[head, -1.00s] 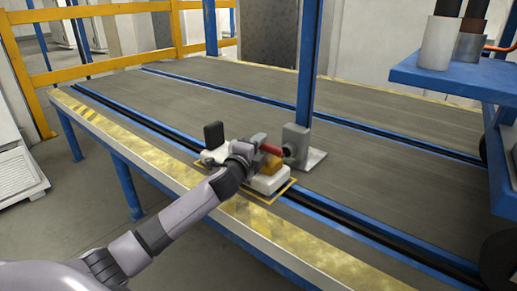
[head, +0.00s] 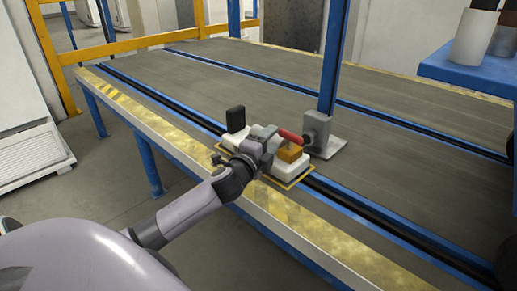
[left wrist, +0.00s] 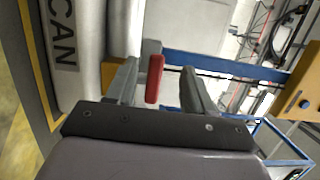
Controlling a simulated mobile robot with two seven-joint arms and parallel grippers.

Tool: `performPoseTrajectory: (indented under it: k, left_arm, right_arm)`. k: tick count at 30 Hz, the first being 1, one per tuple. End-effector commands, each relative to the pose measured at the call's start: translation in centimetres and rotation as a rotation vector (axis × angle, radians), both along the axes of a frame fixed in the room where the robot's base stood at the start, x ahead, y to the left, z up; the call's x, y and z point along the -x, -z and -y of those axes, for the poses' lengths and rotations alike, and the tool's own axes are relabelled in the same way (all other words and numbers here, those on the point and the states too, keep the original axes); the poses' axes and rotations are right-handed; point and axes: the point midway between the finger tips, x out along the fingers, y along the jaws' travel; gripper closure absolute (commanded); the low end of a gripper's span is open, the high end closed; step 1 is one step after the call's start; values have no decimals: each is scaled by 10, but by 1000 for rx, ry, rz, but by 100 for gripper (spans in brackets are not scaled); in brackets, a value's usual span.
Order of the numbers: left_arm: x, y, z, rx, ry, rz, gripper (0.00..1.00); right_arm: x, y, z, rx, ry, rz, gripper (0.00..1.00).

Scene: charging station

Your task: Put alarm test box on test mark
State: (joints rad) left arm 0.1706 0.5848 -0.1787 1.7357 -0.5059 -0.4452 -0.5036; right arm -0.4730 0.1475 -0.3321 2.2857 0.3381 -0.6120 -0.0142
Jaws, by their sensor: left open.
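A white device with an orange block (head: 289,153) on top sits inside a yellow-outlined mark (head: 296,184) on the conveyor's near side. A black upright block (head: 235,118) stands at its left end. I cannot tell for sure which part is the alarm test box. My left gripper (head: 268,140) is at the device, beside a red bar (head: 290,135). In the left wrist view the red bar (left wrist: 154,78) shows between the open fingers, nearer the left one. A white surface lettered "CAN" (left wrist: 62,35) is beside them. My right gripper is not in view.
A blue post (head: 336,60) with a grey foot (head: 318,138) stands just behind the red bar. A blue shelf (head: 470,72) with cylinders is at the right. Yellow railing (head: 140,42) is at the back left. The conveyor's far middle (head: 250,75) is clear.

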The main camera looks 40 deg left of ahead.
Motion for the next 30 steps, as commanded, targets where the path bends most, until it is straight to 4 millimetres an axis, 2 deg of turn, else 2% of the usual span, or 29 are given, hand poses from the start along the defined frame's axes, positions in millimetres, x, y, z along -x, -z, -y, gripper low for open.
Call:
performPoseTrajectory:
  k: [6, 12, 20, 30]
  left_arm:
    - [31, 0, 5, 1, 1, -2, 48]
    - [49, 0, 8, 1, 1, -1, 48]
    - [57, 0, 9, 1, 1, 0, 48]
    - [56, 0, 9, 1, 1, 0, 48]
  right_arm:
    - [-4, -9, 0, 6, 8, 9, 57]
    - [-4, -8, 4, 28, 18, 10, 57]
    - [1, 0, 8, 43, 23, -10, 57]
    - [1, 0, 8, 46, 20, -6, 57]
